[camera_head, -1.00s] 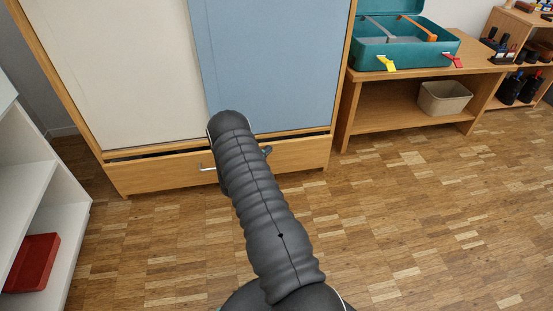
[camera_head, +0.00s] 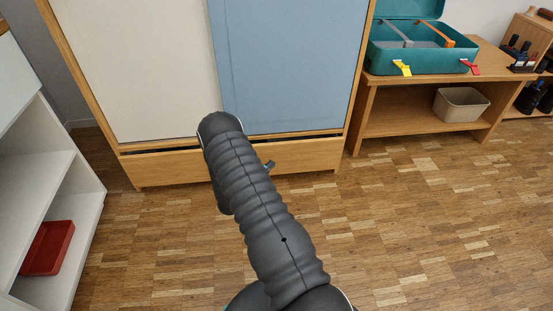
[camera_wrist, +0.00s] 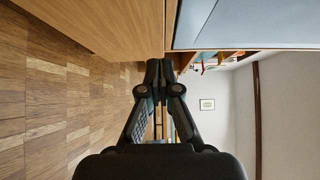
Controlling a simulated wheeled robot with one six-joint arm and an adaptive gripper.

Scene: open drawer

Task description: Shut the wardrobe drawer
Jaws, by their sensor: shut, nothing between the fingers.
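The wardrobe (camera_head: 290,60) has a cream door on the left and a blue door on the right. Its wooden drawer (camera_head: 312,156) is at the bottom, with a dark gap above its front edge, so it stands a little open. The drawer's handle is hidden behind my arm in the head view. In the wrist view my gripper (camera_wrist: 158,70) is shut and empty, with its fingertips close to a wooden front (camera_wrist: 115,25). I cannot tell whether they touch it. The head view mostly hides the gripper behind the arm.
A white shelf unit (camera_head: 50,170) with a red tray (camera_head: 47,248) stands at the left. The parquet floor (camera_head: 430,220) between is clear.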

